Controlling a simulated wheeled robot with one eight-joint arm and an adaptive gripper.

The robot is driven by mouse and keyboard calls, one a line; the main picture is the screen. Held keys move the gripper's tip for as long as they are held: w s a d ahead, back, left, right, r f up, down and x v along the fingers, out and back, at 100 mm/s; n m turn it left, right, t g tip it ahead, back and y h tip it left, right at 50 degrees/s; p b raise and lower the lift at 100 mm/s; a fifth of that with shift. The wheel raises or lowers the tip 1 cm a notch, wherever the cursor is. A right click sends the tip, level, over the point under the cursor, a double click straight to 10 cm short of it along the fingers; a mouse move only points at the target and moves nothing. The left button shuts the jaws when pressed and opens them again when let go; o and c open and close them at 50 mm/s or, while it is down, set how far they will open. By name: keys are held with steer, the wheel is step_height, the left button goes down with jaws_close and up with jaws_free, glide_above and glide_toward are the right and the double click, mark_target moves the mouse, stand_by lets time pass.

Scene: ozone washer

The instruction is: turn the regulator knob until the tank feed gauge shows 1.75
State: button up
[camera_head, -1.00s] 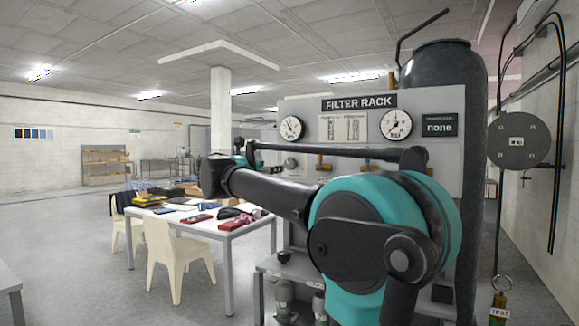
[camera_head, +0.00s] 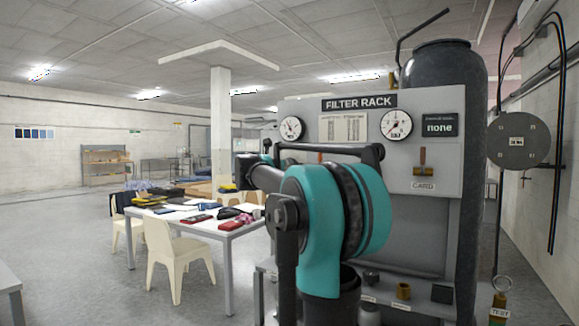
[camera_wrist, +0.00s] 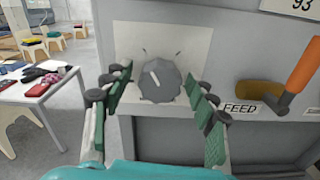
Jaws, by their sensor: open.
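The regulator knob (camera_wrist: 160,81) is a grey scalloped dial on a pale plate in the wrist view. My gripper (camera_wrist: 160,92) is open, with one green-padded finger on each side of the knob and gaps between pads and knob. In the head view the knob and my fingertips are hidden behind my arm. Two round gauges sit on the filter rack, a left gauge (camera_head: 292,128) and a right gauge (camera_head: 396,123). Their readings and names are too small to make out.
A lever with an orange handle (camera_wrist: 300,68) stands right of the knob, by a FEED label (camera_wrist: 240,108). A cluttered table (camera_head: 230,226) and chairs stand left. A dark tank (camera_head: 440,75) stands behind.

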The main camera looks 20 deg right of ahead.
steer(key=c, duration=1.2)
steer(key=shift+m, duration=1.1)
steer(key=o, duration=1.2)
steer(key=shift+a, duration=0.1)
steer(key=v, duration=1.2)
